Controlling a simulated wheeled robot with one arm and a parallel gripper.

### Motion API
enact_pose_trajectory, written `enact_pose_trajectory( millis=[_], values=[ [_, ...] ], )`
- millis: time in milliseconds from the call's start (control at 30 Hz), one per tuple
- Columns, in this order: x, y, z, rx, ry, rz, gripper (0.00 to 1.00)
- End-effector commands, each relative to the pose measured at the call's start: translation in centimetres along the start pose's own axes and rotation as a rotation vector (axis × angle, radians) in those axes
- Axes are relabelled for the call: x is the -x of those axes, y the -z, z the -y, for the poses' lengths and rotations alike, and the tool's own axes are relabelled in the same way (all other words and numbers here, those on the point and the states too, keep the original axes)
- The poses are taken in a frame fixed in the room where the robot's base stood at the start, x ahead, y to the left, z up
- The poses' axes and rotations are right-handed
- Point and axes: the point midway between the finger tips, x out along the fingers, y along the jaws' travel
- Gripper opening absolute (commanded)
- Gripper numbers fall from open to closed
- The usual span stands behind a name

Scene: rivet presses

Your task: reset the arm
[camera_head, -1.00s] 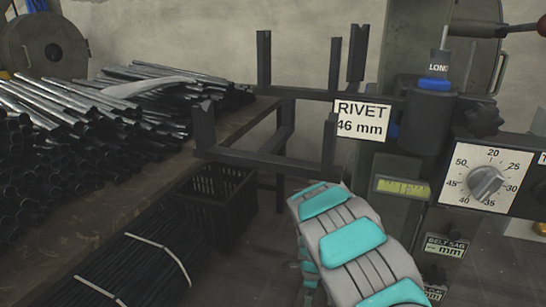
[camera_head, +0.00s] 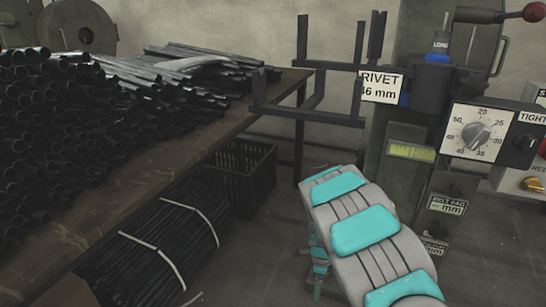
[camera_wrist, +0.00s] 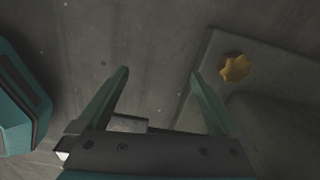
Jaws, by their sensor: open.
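My arm (camera_head: 365,230), grey with teal panels, rises from the bottom of the head view in front of the machine. In the wrist view my gripper (camera_wrist: 158,82) is open, its two fingers apart with nothing between them. Grey floor shows beyond the fingers. In the head view the gripper cannot be made out.
A rivet press with a dial (camera_head: 476,136) and a "RIVET 46 mm" sign (camera_head: 381,86) stands at right. A bench (camera_head: 180,150) at left bears dark tubes (camera_head: 60,120). A black crate (camera_head: 240,170) is below. A yellow knob (camera_wrist: 234,68) shows in the wrist view.

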Motion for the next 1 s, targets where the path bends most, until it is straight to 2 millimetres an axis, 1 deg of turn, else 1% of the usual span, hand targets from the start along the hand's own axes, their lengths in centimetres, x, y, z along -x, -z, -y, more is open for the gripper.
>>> enact_pose_trajectory(
  millis=[167,367,467,567,667,733,800,867,900,967,1000],
  values=[
    [1.8,0.6,-0.5,0.053,0.000,-0.006,1.00],
    [4.7,1.5,-1.4,0.144,0.000,-0.016,1.00],
    [6.5,2.2,-2.3,0.202,-0.005,-0.020,1.00],
    [8.7,2.9,-3.7,0.279,-0.016,-0.023,1.00],
    [11.7,3.7,-5.4,0.385,-0.019,-0.024,1.00],
    [13.8,4.3,-7.0,0.466,-0.027,-0.021,1.00],
    [15.5,4.8,-8.9,0.550,-0.040,-0.017,1.00],
    [17.1,5.2,-10.4,0.624,-0.043,-0.011,1.00],
    [18.1,5.4,-11.4,0.673,-0.047,-0.007,1.00],
    [19.4,5.8,-13.2,0.748,-0.057,0.000,1.00],
    [20.1,6.1,-14.5,0.799,-0.064,0.006,1.00]
  ],
)
